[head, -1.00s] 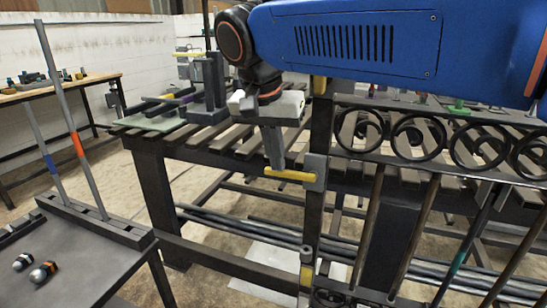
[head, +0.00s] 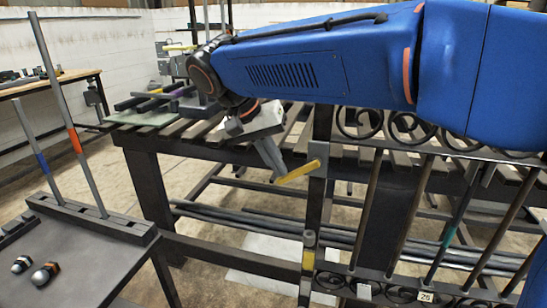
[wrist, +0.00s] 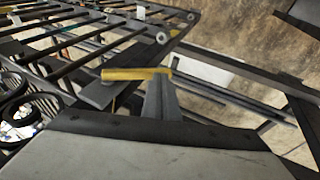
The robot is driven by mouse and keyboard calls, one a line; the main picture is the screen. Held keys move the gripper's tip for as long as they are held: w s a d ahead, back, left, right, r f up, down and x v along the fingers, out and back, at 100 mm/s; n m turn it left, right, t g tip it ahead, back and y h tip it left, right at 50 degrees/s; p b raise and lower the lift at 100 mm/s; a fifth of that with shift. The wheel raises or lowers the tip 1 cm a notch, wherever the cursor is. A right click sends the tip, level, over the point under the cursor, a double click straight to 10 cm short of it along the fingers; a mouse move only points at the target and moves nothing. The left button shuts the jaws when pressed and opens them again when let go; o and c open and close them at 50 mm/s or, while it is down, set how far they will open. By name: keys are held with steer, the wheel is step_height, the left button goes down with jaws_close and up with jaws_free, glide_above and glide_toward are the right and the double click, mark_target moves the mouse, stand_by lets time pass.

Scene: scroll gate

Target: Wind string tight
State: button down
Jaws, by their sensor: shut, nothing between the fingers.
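No string or winder is recognisable in either view. My gripper (head: 270,158) is shut and empty, pointing down beside the dark gate post (head: 307,215). A yellow bar (head: 299,172) sits at its fingertips, next to a grey block (head: 318,153) on the post. The bar slants, its right end higher. In the wrist view the yellow bar (wrist: 125,74) crosses just past the tips of my gripper (wrist: 160,85); I cannot tell whether they touch. The dark scroll gate (head: 415,215) stands right of the post; my blue arm hides part of its top.
A slatted workbench (head: 190,130) stands behind the gripper. A dark stand (head: 90,225) with two upright rods and small knobs is at left. Long metal rods (head: 260,222) lie low behind the post. A second post piece with a yellow band (head: 308,260) is below.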

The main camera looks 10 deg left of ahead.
mark_target(284, 181)
steer(key=shift+d+f, duration=0.25)
steer(key=shift+f, duration=0.35)
steer(key=shift+d+f, duration=0.2)
steer(key=shift+f, duration=0.45)
steer(key=shift+d+f, duration=0.25)
steer(key=shift+f, duration=0.35)
steer(key=shift+s+d+f, duration=0.15)
steer(key=shift+d+f, duration=1.25)
steer(key=shift+d, duration=0.1)
